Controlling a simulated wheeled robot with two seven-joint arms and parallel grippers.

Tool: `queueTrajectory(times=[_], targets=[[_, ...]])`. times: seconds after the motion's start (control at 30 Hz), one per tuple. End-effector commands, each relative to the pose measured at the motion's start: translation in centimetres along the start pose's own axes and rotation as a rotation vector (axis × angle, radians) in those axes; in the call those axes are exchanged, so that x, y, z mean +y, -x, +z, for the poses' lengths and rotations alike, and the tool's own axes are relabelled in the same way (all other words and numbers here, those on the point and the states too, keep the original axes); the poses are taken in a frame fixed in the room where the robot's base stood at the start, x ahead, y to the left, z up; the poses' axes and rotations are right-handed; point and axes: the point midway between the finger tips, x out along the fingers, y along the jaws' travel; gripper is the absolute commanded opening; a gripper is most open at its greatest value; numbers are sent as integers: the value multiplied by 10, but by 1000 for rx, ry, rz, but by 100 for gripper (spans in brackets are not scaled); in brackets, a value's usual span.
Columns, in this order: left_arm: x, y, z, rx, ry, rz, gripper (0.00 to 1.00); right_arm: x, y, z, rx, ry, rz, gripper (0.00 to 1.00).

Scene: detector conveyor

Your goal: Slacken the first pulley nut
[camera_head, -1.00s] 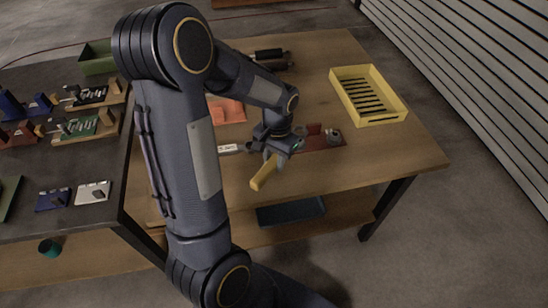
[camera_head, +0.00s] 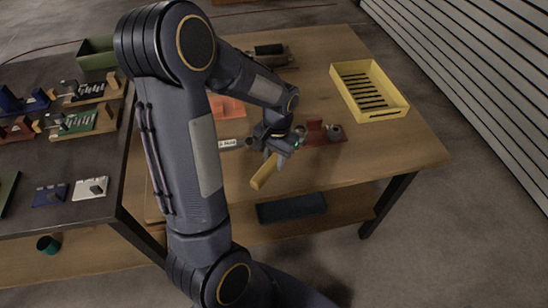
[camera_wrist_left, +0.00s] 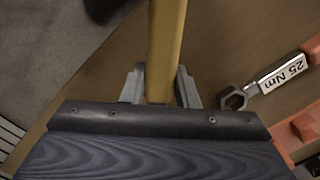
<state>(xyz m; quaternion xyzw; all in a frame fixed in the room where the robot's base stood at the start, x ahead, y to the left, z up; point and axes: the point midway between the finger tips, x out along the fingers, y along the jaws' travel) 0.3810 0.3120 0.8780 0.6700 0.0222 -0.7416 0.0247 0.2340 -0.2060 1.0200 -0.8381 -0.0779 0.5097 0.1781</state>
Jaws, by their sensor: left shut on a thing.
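My left gripper (camera_head: 274,151) is shut on a yellow bar-shaped tool handle (camera_head: 263,172), near the front edge of the wooden table. In the left wrist view the yellow handle (camera_wrist_left: 165,45) sits between the two grey fingers (camera_wrist_left: 160,88); its working end cannot be made out. A red fixture (camera_head: 316,133) with a round grey metal part (camera_head: 334,132) stands just right of the gripper, partly hidden by the wrist. I cannot make out a pulley nut. My right gripper is out of view.
A wrench labelled 25 Nm (camera_wrist_left: 285,72) lies left of the gripper in the head view, near an orange tray (camera_head: 229,107). A yellow crate (camera_head: 397,109) stands at the back right. The table's right front is clear. A dark workbench (camera_head: 40,225) holds several boards.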

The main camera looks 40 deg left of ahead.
Motion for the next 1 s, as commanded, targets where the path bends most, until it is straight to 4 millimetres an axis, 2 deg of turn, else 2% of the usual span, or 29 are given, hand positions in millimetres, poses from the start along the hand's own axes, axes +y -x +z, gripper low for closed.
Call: queueTrajectory(times=[1.0], targets=[[0, -26, -3, 0, 0, 0, 0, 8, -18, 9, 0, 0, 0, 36]])
